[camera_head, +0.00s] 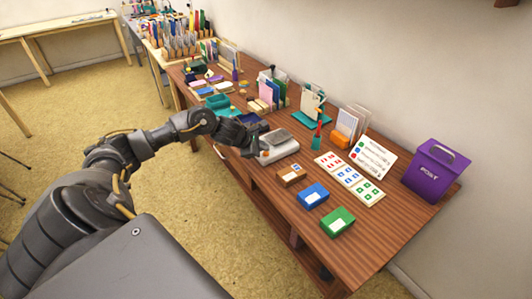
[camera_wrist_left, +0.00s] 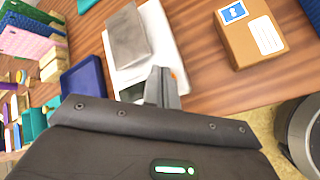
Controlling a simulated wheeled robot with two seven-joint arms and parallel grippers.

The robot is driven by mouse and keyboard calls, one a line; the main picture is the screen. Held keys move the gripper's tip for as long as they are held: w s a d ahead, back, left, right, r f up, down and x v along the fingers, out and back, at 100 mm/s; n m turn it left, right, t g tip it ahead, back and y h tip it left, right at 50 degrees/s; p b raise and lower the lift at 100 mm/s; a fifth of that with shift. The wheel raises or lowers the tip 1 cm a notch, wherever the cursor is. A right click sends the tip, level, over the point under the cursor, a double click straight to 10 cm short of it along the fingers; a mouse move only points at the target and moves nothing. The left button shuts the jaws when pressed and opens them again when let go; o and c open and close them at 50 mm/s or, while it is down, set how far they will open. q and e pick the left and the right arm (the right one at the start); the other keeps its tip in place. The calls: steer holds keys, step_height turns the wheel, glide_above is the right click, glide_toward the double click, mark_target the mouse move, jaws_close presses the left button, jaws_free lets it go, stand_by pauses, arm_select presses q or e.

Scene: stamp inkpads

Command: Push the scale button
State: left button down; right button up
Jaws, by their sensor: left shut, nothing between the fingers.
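The scale (camera_head: 286,153) is a white box with a grey plate on top, near the table's front edge. In the left wrist view the scale's white body (camera_wrist_left: 165,30) lies just beyond my fingers. My left gripper (camera_head: 257,148) is shut and empty, at the scale's left side in the head view. In the left wrist view its fingertips (camera_wrist_left: 163,72) overlap the scale's near end. A small orange spot shows beside the fingertips there. The button itself is largely hidden, and I cannot tell whether the fingers touch it. My right gripper is out of view.
A brown parcel (camera_head: 291,175) stands right of the scale; it also shows in the left wrist view (camera_wrist_left: 250,35). Blue (camera_head: 313,195) and green (camera_head: 338,222) boxes lie nearer the front. A dark blue pad (camera_wrist_left: 84,82) lies left of the scale. A purple post box (camera_head: 432,172) stands far right.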

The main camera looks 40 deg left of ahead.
arm_select(q)
step_height(320, 180, up, 6)
steer(key=p, duration=0.3)
stand_by(0.3)
stand_by(0.6)
